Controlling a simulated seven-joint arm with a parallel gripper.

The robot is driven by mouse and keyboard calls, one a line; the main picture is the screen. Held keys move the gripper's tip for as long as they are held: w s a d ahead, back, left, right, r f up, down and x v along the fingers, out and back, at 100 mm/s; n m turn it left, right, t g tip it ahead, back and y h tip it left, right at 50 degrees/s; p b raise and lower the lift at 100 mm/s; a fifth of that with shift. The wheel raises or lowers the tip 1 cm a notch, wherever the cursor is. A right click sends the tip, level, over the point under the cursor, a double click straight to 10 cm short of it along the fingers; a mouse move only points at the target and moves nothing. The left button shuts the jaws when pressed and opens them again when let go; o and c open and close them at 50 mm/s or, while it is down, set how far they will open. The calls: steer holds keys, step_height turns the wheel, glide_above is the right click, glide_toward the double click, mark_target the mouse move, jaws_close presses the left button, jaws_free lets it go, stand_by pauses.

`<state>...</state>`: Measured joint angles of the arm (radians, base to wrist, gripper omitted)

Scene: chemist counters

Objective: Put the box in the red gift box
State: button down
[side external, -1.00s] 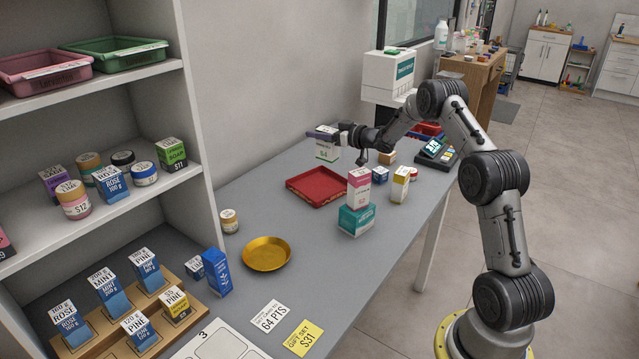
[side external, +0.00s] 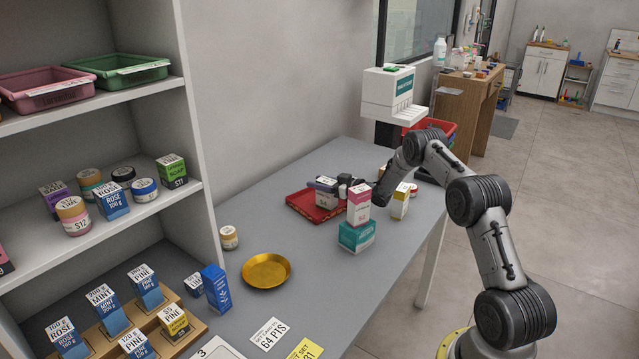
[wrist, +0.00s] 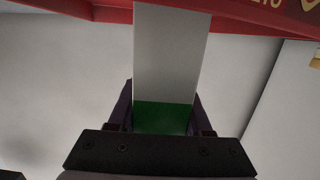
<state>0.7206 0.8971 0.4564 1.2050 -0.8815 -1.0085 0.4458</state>
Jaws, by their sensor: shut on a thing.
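The red gift box (side external: 298,204) is a low, open red tray on the grey counter, left of the stacked pink and teal boxes. My gripper (side external: 328,184) is over it, shut on a white box with a green end (side external: 326,200). In the wrist view the white box (wrist: 170,60) sits between my fingers (wrist: 160,115), and red walls with gold lettering (wrist: 245,12) cross the top. In the side view the held box appears inside or just above the tray; whether it touches the floor cannot be told.
A pink box (side external: 358,204) on a teal box (side external: 356,236) stands right beside the tray. A white and yellow box (side external: 399,201) is behind them. A gold dish (side external: 266,270) and a small jar (side external: 228,237) are to the left. Shelves fill the left side.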

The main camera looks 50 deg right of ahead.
steer(key=shift+f, duration=0.1)
steer(key=shift+c, duration=1.6)
jaws_free()
steer(key=shift+r, duration=0.2)
steer(key=s+r, duration=0.1)
steer(key=s, duration=1.1)
steer(key=shift+r, duration=0.35)
